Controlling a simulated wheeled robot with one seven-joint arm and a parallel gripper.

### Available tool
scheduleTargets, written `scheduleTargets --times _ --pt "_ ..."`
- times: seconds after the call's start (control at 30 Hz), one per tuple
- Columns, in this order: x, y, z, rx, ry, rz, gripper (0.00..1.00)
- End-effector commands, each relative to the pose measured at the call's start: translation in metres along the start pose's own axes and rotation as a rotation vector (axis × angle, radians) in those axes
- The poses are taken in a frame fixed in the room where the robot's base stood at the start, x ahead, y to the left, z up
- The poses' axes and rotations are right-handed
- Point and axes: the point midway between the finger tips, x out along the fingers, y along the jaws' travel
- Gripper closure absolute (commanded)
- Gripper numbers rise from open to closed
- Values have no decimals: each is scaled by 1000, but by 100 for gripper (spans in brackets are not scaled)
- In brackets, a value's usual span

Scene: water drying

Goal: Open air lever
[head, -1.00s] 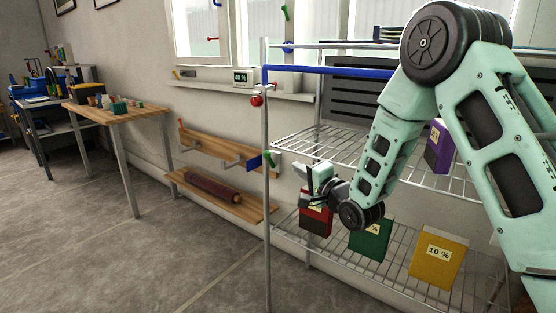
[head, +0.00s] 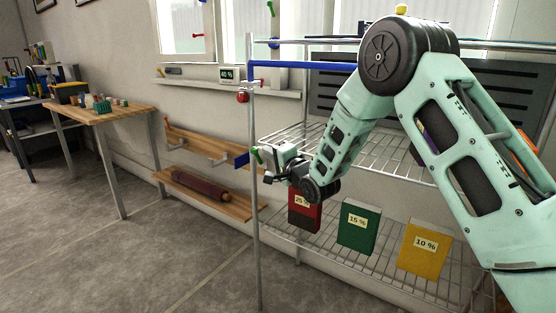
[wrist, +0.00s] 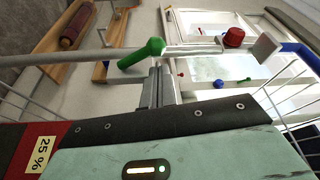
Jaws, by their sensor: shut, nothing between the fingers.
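A green lever handle (head: 257,155) sits on the upright grey post (head: 255,215) at the rack's left front corner. It also shows in the wrist view (wrist: 142,53), slanting just beyond the fingertips. No label shows which handle is the air lever. My gripper (head: 268,172) is just right of the green handle in the head view. In the wrist view my gripper's fingers (wrist: 157,88) are together and empty, with their tips close to the green handle. I cannot tell whether they touch it.
A red knob (head: 242,97) and blue pipe (head: 300,65) are higher on the rack. Red (head: 305,212), green (head: 358,227) and yellow (head: 425,250) boxes stand on the lower wire shelf. A wall shelf holds a rolling pin (head: 200,188). The floor at left is open.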

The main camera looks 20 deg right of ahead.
Motion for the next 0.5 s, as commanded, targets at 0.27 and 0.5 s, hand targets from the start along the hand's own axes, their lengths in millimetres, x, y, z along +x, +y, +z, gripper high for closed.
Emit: scheduleTargets --times 0.27,0.5 --pt "12 -1 0 1 -1 -1 100" --pt "12 0 0 0 -1 -1 100"
